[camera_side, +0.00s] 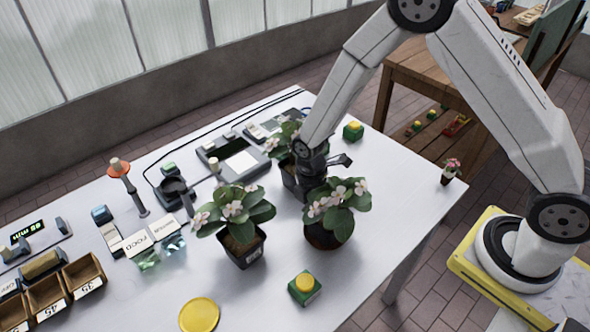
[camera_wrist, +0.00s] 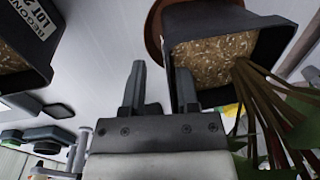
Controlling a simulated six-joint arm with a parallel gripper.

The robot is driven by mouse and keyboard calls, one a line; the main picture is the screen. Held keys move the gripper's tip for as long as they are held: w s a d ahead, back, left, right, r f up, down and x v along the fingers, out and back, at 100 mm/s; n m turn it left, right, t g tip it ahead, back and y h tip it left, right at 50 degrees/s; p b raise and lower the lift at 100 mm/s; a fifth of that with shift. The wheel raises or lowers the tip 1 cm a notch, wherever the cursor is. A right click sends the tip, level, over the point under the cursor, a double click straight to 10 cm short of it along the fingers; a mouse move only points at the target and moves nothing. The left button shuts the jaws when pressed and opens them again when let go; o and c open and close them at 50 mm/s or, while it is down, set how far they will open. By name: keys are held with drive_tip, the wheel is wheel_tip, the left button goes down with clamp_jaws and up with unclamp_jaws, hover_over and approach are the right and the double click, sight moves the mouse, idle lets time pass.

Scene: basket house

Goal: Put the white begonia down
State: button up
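Several begonias with pale flowers stand in dark pots on the bench. In the side view, one (camera_side: 335,205) is just in front of my gripper (camera_side: 316,186), its lower part brownish. Another (camera_side: 238,212) stands to the left in a labelled pot, and a third (camera_side: 289,135) is partly hidden behind my gripper. In the wrist view my gripper (camera_wrist: 158,88) has its fingers apart. The right finger overlaps the near edge of a soil-filled pot (camera_wrist: 225,55); contact is unclear. A brown saucer or pot rim (camera_wrist: 153,30) shows behind it. The left finger stands clear.
A second labelled pot (camera_wrist: 25,60) is close on the left in the wrist view. Green blocks with yellow tops (camera_side: 304,287), a yellow disc (camera_side: 199,315), a scale (camera_side: 236,158) and wooden bins (camera_side: 84,276) share the bench. The front right bench area is clear.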

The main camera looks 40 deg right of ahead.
wheel_tip(320, 180, up, 13)
drive_tip(key=w, duration=0.1)
drive_tip(key=shift+w+f, duration=0.15)
drive_tip(key=shift+f, duration=0.05)
idle(0.6)
idle(0.6)
drive_tip(key=s+d+r+m+t, duration=0.3)
drive_tip(key=s+d+m, duration=0.5)
drive_tip(key=m, duration=1)
drive_tip(key=shift+s+t, duration=0.4)
drive_tip(key=shift+s, duration=1.15)
drive_tip(key=shift+d+r, duration=0.1)
